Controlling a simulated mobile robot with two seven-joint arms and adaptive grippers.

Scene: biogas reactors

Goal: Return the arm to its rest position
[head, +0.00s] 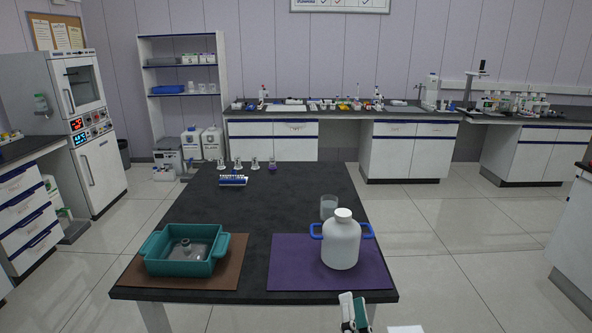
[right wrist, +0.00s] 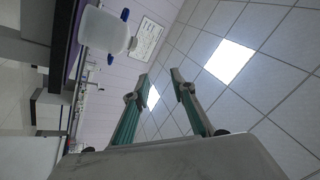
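My right gripper (head: 354,311) is low in the head view, in front of the near table edge. In the right wrist view its two green-sided fingers (right wrist: 160,84) stand apart with nothing between them. A white bottle with blue handles (head: 341,243) stands upright on the purple mat (head: 287,264), beyond the gripper and apart from it. The bottle also shows sideways at the upper left of the right wrist view (right wrist: 103,31). My left gripper is in neither view.
A teal tray (head: 182,266) holding a grey part sits on the brown mat (head: 133,272). A glass beaker (head: 329,206) stands behind the bottle. A blue rack (head: 233,181) and several small flasks are farther back. The black table (head: 290,205) is clear in its middle.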

